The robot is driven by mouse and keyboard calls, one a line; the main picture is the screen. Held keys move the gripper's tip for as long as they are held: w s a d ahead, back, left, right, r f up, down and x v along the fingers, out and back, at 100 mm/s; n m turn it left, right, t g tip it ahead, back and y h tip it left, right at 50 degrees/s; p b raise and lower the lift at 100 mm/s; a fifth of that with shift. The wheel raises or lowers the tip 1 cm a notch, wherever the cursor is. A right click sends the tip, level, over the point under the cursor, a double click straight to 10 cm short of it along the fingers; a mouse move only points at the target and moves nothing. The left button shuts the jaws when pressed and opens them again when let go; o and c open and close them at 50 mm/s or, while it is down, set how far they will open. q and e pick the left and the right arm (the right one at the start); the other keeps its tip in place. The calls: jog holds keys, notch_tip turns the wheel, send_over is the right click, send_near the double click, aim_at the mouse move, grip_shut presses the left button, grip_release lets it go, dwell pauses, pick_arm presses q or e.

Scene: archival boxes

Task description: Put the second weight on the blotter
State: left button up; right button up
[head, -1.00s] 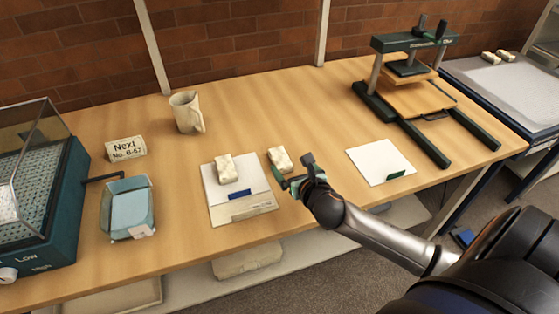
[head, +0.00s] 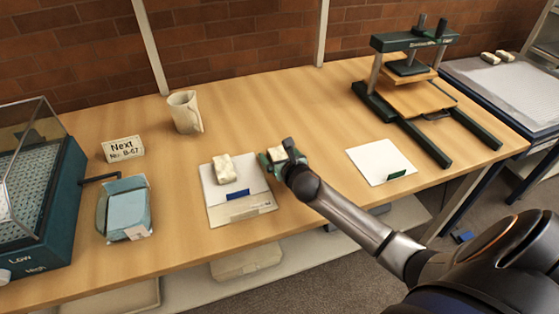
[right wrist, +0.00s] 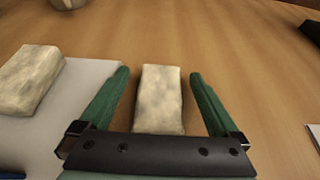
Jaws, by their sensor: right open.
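One cream stone-like weight (head: 224,168) lies on the white blotter (head: 218,210), near its upper part; it also shows at the left of the right wrist view (right wrist: 28,78). The second weight (right wrist: 159,98) lies on the bare wood just right of the blotter. In the head view it is partly hidden by my right gripper (head: 277,157). In the right wrist view the green fingers of the right gripper (right wrist: 160,82) are open, one on each side of this weight, with gaps visible on both sides. My left gripper is not in view.
A mug (head: 185,112) and a "Next" card (head: 123,149) stand behind. A blue tray (head: 125,207) and a teal machine (head: 45,215) are at left. A white sheet (head: 380,161) and a press (head: 415,80) are at right. The table (head: 270,100) behind the weights is clear.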

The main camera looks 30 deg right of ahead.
grip_shut()
dwell(0.8)
jog(key=shift+r, duration=0.1)
